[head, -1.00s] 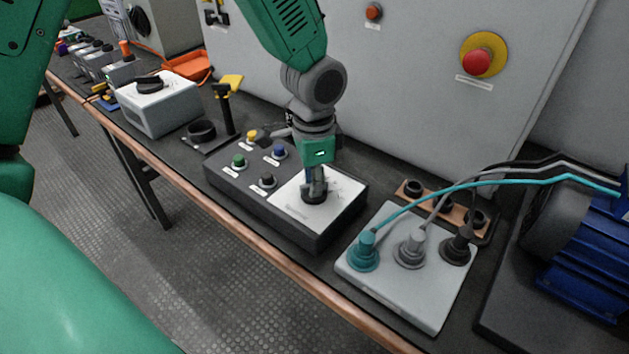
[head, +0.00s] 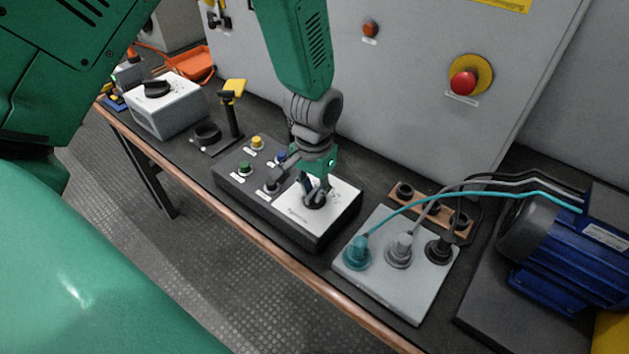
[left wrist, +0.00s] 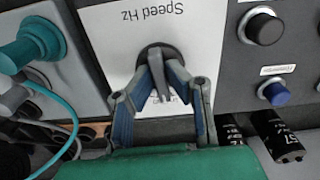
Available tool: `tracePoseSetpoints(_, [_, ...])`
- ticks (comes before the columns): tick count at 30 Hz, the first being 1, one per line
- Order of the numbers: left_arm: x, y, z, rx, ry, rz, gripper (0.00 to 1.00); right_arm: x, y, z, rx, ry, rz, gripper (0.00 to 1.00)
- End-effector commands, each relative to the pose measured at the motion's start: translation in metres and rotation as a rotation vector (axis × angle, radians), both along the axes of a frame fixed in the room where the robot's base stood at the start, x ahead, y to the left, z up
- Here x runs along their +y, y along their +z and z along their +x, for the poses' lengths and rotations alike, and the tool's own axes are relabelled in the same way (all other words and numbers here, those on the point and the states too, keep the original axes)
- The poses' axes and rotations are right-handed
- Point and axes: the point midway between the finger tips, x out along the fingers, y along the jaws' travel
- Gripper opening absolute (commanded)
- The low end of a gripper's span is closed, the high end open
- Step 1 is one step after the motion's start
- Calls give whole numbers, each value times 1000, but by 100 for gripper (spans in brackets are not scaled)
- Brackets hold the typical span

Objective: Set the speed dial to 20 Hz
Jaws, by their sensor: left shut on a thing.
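The speed dial (left wrist: 151,52) is a dark round knob on a white plate (head: 337,207) marked "Speed Hz", which also shows in the left wrist view (left wrist: 108,45). The plate is on the right end of a dark control box (head: 283,223). My left gripper (head: 315,196) reaches down from above and is shut on the dial. In the left wrist view its fingertips (left wrist: 161,78) are at the knob's two sides. The fingers hide part of the dial and of the scale, so I cannot read the setting. My right gripper is not in view.
Yellow, green, blue and black buttons sit left of the plate. A grey socket board (head: 383,279) with teal, grey and black plugs stands close on the right, its cables running to a blue motor (head: 568,255). A red emergency button (head: 464,82) is on the cabinet behind.

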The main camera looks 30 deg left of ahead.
Motion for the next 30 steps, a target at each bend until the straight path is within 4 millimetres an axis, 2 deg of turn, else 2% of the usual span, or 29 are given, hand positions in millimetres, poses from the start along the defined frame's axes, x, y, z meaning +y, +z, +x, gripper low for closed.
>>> tracePoseSetpoints(7, [0,2,2,-6,96,1,0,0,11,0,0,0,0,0])
tracePoseSetpoints(24, [0,1,3,-9,129,0,0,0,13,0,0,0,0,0])
tracePoseSetpoints(25, [0,1,3,-9,129,0,18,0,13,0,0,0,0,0])
tracePoseSetpoints(30, [0,1,2,-6,128,0,19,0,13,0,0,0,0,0])
